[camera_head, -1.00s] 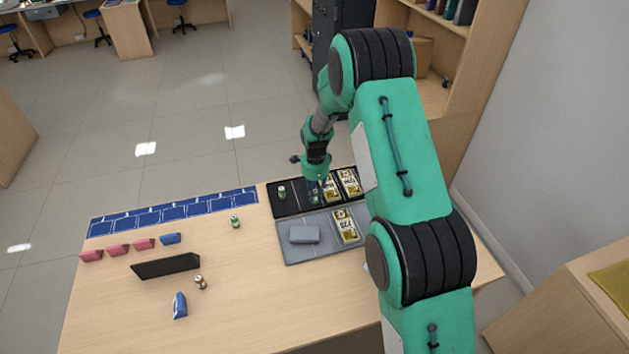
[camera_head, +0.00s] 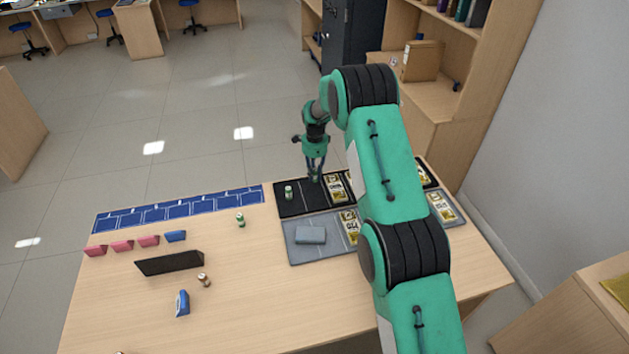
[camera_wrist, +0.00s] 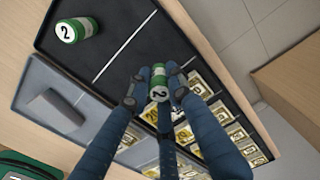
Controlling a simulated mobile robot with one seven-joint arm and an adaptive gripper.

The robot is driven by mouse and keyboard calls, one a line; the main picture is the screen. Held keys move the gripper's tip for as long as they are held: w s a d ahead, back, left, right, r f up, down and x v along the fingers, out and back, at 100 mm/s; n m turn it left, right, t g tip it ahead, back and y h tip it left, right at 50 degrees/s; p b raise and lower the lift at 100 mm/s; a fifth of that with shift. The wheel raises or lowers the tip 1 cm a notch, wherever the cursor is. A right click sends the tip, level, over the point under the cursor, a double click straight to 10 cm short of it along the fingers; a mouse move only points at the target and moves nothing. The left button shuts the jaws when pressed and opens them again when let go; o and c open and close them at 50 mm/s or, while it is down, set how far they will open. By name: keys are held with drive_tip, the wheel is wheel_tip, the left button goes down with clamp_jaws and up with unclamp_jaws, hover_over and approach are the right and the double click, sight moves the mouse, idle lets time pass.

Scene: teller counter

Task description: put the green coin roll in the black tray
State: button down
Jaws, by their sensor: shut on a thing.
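My gripper (camera_wrist: 158,90) is shut on a green coin roll (camera_wrist: 159,82) with a "2" on its white end. In the head view my gripper (camera_head: 315,178) is over the back part of the black tray (camera_head: 290,209), right of the white divider line; the held roll cannot be made out there. A second green coin roll (camera_head: 289,193) is in the tray's left section; it also shows in the wrist view (camera_wrist: 77,29). A third green coin roll (camera_head: 240,220) stands on the counter left of the tray. Whether the held roll touches the tray floor is unclear.
Banknote bundles (camera_head: 337,190) fill sections right of my gripper. A grey tray (camera_head: 300,256) with a grey block (camera_head: 311,235) lies in front. Blue mats (camera_head: 180,207), pink bundles (camera_head: 148,240), a black plate (camera_head: 169,263) and a small brown roll (camera_head: 204,280) are to the left.

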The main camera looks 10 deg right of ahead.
sight(315, 179)
drive_tip(key=shift+w+f, duration=0.1)
idle(0.3)
drive_tip(key=shift+f+b, duration=0.45)
drive_tip(key=shift+f, duration=1.2)
drive_tip(key=shift+f, duration=0.15)
drive_tip(key=c, duration=1.6)
unclamp_jaws()
wheel_tip(315, 179, up, 12)
drive_tip(key=shift+r+p, duration=0.1)
drive_tip(key=shift+p, duration=1.05)
